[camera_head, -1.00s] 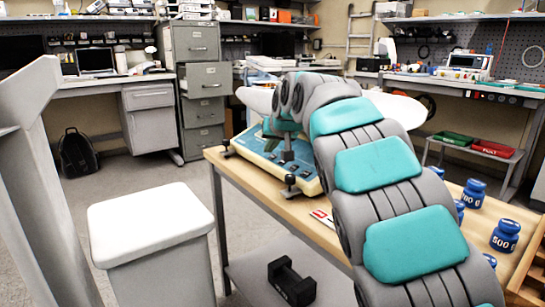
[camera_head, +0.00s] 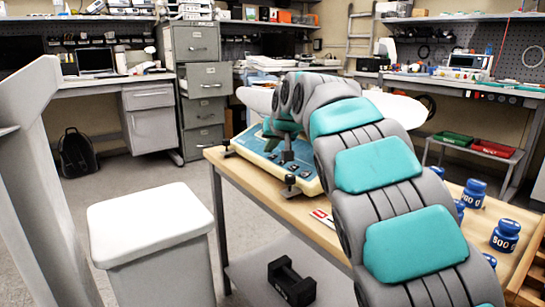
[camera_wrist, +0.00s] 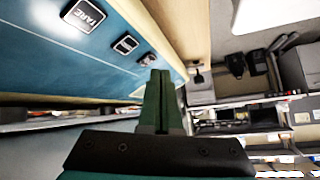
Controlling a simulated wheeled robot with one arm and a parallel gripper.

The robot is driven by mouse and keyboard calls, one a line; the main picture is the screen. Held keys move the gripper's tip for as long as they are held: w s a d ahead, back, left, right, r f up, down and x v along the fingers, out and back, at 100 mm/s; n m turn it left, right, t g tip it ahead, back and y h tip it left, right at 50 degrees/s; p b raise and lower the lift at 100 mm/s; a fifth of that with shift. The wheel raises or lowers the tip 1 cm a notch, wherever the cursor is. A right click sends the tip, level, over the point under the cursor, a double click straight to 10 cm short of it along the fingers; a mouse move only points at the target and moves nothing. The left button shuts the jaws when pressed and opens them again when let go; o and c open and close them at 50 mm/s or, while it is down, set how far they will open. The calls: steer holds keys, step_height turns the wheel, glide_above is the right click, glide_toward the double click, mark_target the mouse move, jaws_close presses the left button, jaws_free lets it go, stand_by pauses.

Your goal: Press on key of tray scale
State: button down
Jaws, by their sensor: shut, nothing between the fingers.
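The tray scale (camera_head: 300,180) stands on the wooden table, with a blue key panel and a cream edge. In the head view my arm hides much of it, including its right side. In the wrist view the blue panel (camera_wrist: 60,60) fills the upper left. A TARE key (camera_wrist: 84,15) and a smaller dark key (camera_wrist: 125,44) show on it. Another dark key (camera_wrist: 147,59) lies just beyond my fingertips. My gripper (camera_wrist: 159,74) is shut and empty, its green fingers pointing at that key. I cannot tell whether the tips touch it, nor read its label.
Blue weights (camera_head: 505,236) stand on the table (camera_head: 240,176) to the right of my arm. A white-topped bin (camera_head: 150,222) stands on the floor at front left. A black dumbbell-like object (camera_head: 291,283) lies below the table. The floor between bin and cabinets is clear.

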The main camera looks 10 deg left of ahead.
steer(key=shift+f, duration=0.1)
steer(key=shift+w+d+f, duration=0.1)
steer(key=shift+f, duration=0.2)
steer(key=shift+f+b, duration=0.15)
steer(key=shift+b, duration=0.25)
stand_by(0.4)
steer(key=shift+r+p, duration=0.4)
steer(key=shift+r, duration=0.2)
step_height(320, 180, up, 6)
steer(key=s+a+p, duration=0.1)
steer(key=s+p, duration=0.1)
steer(key=p, duration=0.1)
steer(key=shift+a+f+p, duration=0.25)
steer(key=shift+a+p, duration=0.05)
steer(key=shift+a, duration=0.05)
